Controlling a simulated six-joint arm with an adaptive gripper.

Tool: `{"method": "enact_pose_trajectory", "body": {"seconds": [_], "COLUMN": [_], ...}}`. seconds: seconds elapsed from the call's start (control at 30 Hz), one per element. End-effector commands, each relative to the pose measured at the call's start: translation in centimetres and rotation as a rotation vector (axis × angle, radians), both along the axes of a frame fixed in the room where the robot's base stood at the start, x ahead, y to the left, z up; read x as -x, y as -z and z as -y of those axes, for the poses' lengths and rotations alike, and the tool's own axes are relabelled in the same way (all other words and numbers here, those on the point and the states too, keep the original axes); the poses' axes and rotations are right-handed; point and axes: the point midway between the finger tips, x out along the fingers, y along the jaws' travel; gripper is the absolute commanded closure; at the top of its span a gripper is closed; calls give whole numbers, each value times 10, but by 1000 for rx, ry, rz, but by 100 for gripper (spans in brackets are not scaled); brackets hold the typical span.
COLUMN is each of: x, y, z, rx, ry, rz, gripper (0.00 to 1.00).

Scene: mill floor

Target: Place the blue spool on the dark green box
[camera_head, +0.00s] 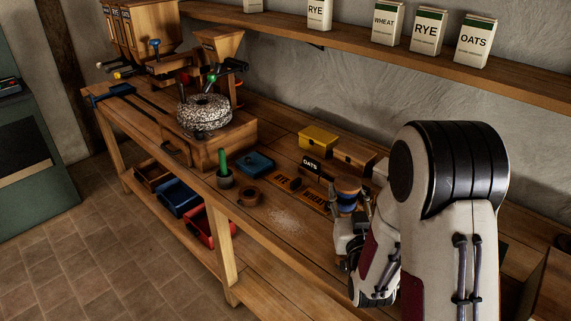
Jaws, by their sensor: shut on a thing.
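The blue spool (347,195), with a tan top and a blue winding, stands upright in my gripper (346,211) at the right of the workbench. My gripper is shut on it; the fingers are small and partly hidden by the wrist. I cannot tell whether the spool touches the bench. I cannot pick out a dark green box for sure; my arm covers much of the right part of the bench.
Near the spool are a yellow box (318,139), a wooden box (354,156), an OATS sign (311,166) and flat wooden plates (287,184). A dark blue box (257,163), a green-handled tool (224,168) and a brown ring (249,197) lie left. A stone mill (204,115) stands farther left.

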Motion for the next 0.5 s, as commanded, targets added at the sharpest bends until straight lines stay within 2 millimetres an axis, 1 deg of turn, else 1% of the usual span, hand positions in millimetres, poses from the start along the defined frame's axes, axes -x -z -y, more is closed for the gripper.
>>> {"method": "enact_pose_trajectory", "body": {"seconds": [0.17,0.27,0.37,0.5], "x": [0,0,0,-4], "y": [1,4,8,13], "z": [-10,-22,-40,-69], "rx": [0,0,0,-2], "ry": [-16,-37,-66,-102], "rz": [-1,-6,-11,-10], "gripper": [87,87,87,87]}}
